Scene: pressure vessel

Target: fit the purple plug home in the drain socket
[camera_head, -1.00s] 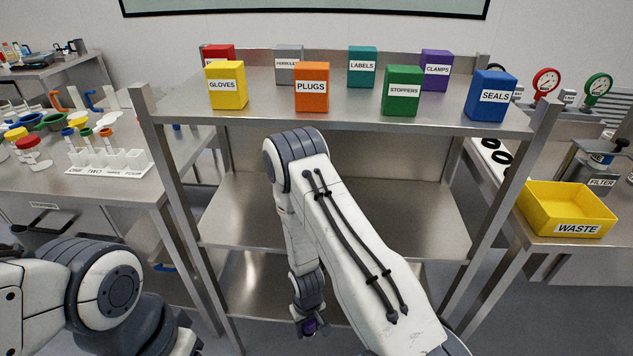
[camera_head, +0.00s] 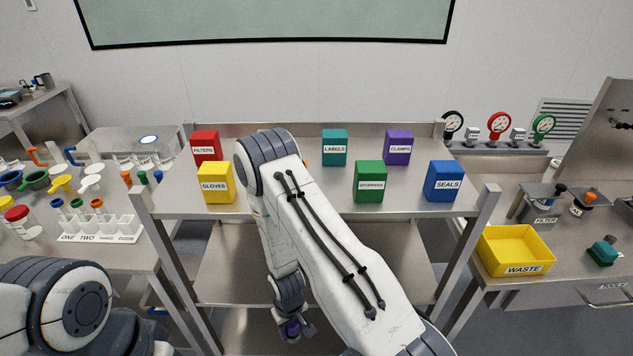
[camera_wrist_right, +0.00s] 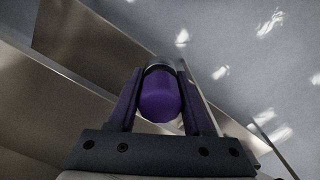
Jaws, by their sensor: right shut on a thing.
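My right gripper (camera_wrist_right: 160,95) is shut on the purple plug (camera_wrist_right: 159,98), which sits between the two fingers in the right wrist view. In the head view the right gripper (camera_head: 293,328) hangs low at the bottom centre, in front of the shelf unit, and the purple plug (camera_head: 291,330) shows as a small purple patch there. My left arm shows at the lower left of the head view, but its gripper is out of view. I cannot make out the drain socket in either view.
A steel shelf unit (camera_head: 310,208) stands ahead with labelled boxes on top. A bench on the right holds a yellow waste tray (camera_head: 515,251), gauges and a filter fitting (camera_head: 540,205).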

